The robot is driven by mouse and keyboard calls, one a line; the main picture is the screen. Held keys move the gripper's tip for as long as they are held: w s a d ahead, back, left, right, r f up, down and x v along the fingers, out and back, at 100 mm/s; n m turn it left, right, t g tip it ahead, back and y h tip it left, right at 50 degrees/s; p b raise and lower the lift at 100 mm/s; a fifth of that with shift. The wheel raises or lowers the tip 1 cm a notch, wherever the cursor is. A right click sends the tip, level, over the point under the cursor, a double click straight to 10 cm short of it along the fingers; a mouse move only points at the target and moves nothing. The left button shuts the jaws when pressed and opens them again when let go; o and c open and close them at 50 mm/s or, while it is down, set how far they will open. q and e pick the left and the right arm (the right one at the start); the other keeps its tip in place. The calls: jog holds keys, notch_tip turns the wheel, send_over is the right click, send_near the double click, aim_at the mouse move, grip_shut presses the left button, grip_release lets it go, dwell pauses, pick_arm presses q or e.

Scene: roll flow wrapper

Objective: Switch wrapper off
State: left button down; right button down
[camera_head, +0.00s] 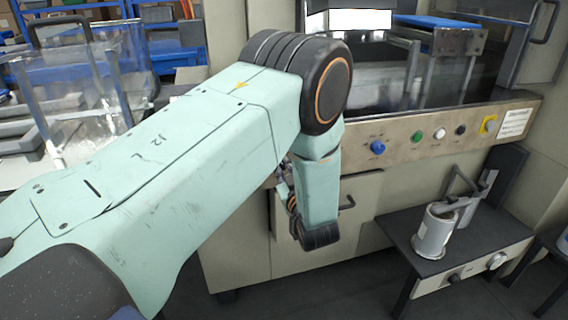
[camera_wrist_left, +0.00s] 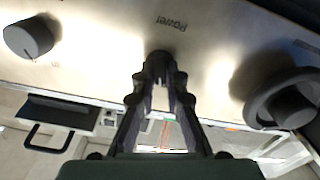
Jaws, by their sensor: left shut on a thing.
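The wrapper is a large beige machine with a metal control panel (camera_head: 400,145) along its front. The left wrist view shows a close, tilted look at that panel (camera_wrist_left: 110,45), with the lettering "Power" on it. My left gripper (camera_wrist_left: 160,72) is shut on a small dark power knob (camera_wrist_left: 159,56) by that lettering. The knob is mostly covered by the fingertips, so its turned position cannot be told. In the head view my left arm hides the knob and most of the gripper. My right gripper is in neither view.
A dark round knob (camera_wrist_left: 30,38) and a larger ringed dark control (camera_wrist_left: 285,100) flank the gripper. A small side table with a grey roll (camera_head: 434,232) stands below right.

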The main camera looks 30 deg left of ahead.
pick_arm(q)
jog(key=shift+a+n+p, duration=0.1)
jog(key=shift+n+p, duration=0.2)
jog(key=shift+n, duration=1.3)
jog(key=c, duration=1.4)
grip_release()
jog(key=shift+v, duration=3.8)
